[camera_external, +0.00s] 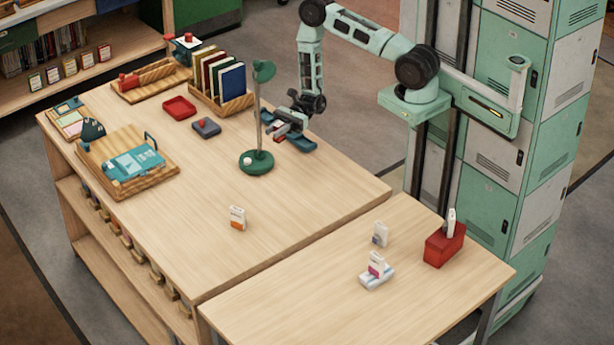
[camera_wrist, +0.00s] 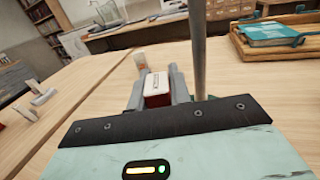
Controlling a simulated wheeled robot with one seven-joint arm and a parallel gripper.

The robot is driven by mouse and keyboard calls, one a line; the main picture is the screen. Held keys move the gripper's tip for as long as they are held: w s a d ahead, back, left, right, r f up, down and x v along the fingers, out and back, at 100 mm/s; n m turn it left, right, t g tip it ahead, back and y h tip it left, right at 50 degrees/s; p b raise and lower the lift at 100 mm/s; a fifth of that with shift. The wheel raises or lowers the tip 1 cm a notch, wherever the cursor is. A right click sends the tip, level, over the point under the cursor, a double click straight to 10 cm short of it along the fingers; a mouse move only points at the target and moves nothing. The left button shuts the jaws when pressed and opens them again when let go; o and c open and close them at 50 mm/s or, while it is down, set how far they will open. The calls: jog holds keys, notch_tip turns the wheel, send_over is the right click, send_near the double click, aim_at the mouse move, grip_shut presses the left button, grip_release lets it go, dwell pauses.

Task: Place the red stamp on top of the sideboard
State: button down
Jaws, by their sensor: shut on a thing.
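My gripper (camera_external: 284,134) is low over the far right edge of the big wooden table, beside the green lamp. It is shut on a small red block with a white lettered face (camera_wrist: 157,88), which looks like the red stamp; it shows as a bit of red between the fingers. In the wrist view my gripper (camera_wrist: 158,92) has a finger on each side of the block. A wooden cabinet with drawers (camera_wrist: 147,33) stands far back in the wrist view; I cannot tell whether it is the sideboard.
The green desk lamp (camera_external: 257,165) stands close left of my gripper; its pole (camera_wrist: 199,45) rises just right of the block in the wrist view. A white-orange box (camera_external: 238,218) stands nearer; the table between is clear.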

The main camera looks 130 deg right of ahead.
jog(key=s+d+b, duration=0.2)
jog(key=s+d, duration=0.1)
jog(key=d, duration=0.4)
jog(key=r+m+g+h+b, duration=0.1)
jog(key=m+g+h+b, duration=0.35)
jog(key=m+h, duration=1)
send_over(218, 147)
jog(key=n+h, duration=0.3)
jog(key=shift+m, duration=0.25)
notch_tip(218, 147, down, 5)
jog(key=shift+d+f, duration=0.15)
jog(key=shift+f, duration=2.2)
jog(key=shift+f, duration=0.15)
jog(key=c, duration=1.3)
grip_release()
